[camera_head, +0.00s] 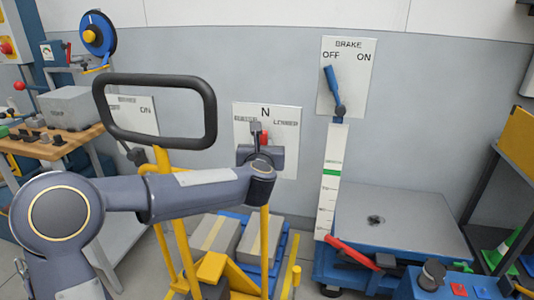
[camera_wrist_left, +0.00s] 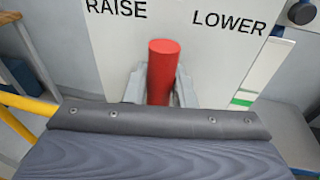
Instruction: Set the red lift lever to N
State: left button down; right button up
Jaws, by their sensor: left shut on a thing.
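The red lift lever (camera_wrist_left: 161,72) stands roughly upright between the words RAISE and LOWER in the left wrist view. In the head view the red lever (camera_head: 264,138) shows as a small red piece just under the letter N on its white panel (camera_head: 288,150). My left gripper (camera_head: 257,132) reaches the panel and is shut on the lever; its fingers (camera_wrist_left: 160,88) sit on both sides of the red grip in the wrist view. The lever's base is hidden behind my gripper and wrist. My right gripper does not show.
A black-framed yellow trolley (camera_head: 208,118) stands close to my left arm, with boxes (camera_head: 262,236) behind it. A BRAKE panel (camera_head: 347,58) with a blue lever (camera_head: 333,82) is to the right, above a grey lift table (camera_head: 405,222). A workbench (camera_head: 75,140) stands left.

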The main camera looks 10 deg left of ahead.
pick_arm(q)
jog(key=shift+a, duration=0.1)
dwell(0.4)
jog(key=c, duration=1.2)
grip_release()
jog(key=shift+c, duration=0.2)
jog(key=v, duration=0.7)
jog(key=shift+s, duration=0.4)
jog(key=shift+r, duration=0.1)
